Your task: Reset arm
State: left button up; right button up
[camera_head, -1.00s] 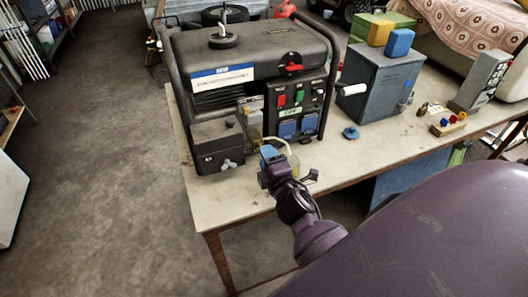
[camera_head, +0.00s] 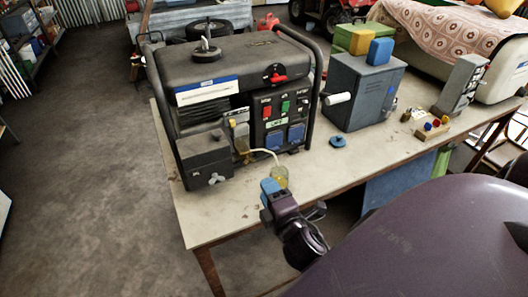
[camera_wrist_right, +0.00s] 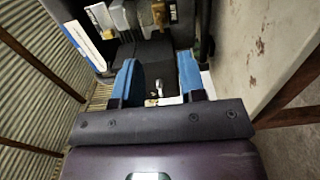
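My right gripper (camera_head: 270,188) is over the near edge of the workbench (camera_head: 222,222), in front of the dark generator (camera_head: 240,75). In the right wrist view its two blue fingers (camera_wrist_right: 158,82) stand apart with nothing between them. The small dark box (camera_head: 204,158) attached at the generator's lower left shows beyond the fingers in the wrist view. My left gripper is not in either view.
A grey metal cabinet (camera_head: 362,92) with a yellow and a blue block on top stands right of the generator. A blue round cap (camera_head: 338,141) lies on the bench. A small wooden block with coloured knobs (camera_head: 433,131) sits at the right. Floor to the left is clear.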

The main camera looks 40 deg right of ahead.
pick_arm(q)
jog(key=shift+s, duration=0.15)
pick_arm(e)
jog(key=s+a+f+m+g+y, duration=0.1)
jog(key=s+f+m+g+y, duration=0.1)
jog(key=s+f+m, duration=0.3)
jog(key=s+a+f+m+g+y, duration=0.1)
jog(key=s+f+m+g, duration=0.3)
jog(key=f+m, duration=0.5)
jog(key=shift+s+a+f+y, duration=0.2)
jog(key=shift+s+f+y, duration=0.4)
jog(key=shift+f, duration=0.2)
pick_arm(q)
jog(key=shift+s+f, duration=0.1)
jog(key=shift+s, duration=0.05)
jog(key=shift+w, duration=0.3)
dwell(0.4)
